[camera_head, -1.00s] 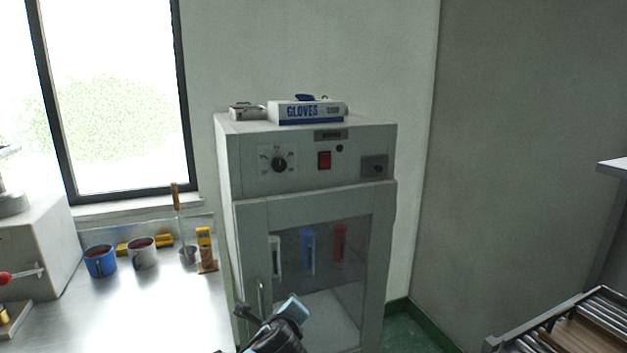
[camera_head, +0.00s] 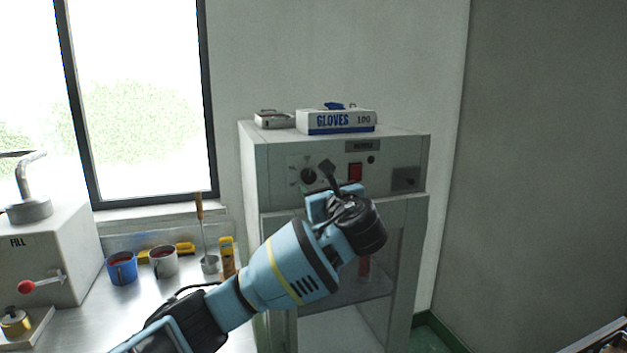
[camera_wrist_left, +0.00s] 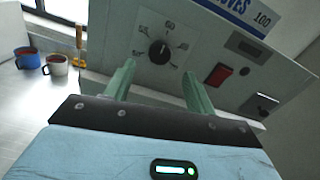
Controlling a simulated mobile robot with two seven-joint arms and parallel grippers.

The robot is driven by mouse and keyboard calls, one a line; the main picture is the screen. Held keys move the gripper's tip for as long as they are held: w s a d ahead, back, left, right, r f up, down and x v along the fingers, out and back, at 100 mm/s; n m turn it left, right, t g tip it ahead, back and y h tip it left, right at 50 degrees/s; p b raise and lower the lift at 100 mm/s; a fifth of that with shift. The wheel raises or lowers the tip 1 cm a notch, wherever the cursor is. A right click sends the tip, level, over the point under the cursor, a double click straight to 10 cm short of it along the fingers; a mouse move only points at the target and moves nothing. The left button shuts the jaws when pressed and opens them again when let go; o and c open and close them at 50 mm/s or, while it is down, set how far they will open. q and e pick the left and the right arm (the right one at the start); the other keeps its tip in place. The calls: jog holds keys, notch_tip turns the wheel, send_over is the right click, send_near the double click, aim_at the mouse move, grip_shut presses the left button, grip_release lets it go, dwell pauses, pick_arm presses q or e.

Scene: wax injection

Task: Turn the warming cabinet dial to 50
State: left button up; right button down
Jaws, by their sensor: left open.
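The warming cabinet (camera_head: 280,225) is a grey upright box with a glass door, right of the window. Its round black dial (camera_head: 309,176) is on the upper front panel, left of the red switch (camera_head: 356,171). In the left wrist view the dial (camera_wrist_left: 158,51) has a white pointer line and a printed scale with 60 at the top; the other numbers are too small to read surely. My left gripper (camera_head: 328,168) is in front of the panel, by the dial and switch. In the wrist view its fingers (camera_wrist_left: 158,82) are apart and empty, below and either side of the dial, not touching it.
A gloves box (camera_head: 335,121) and a small metal tin (camera_head: 275,120) lie on the cabinet top. A steel bench at left holds a blue mug (camera_head: 122,268), a white mug (camera_head: 163,262), a ladle and a machine with a red-knobbed lever (camera_head: 27,287).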

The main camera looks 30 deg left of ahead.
aim_at(310, 178)
pick_arm(q)
jog(key=x, duration=0.6)
jog(key=shift+w+a, duration=0.2)
jog(key=shift+a, duration=0.05)
jog(key=c, duration=1)
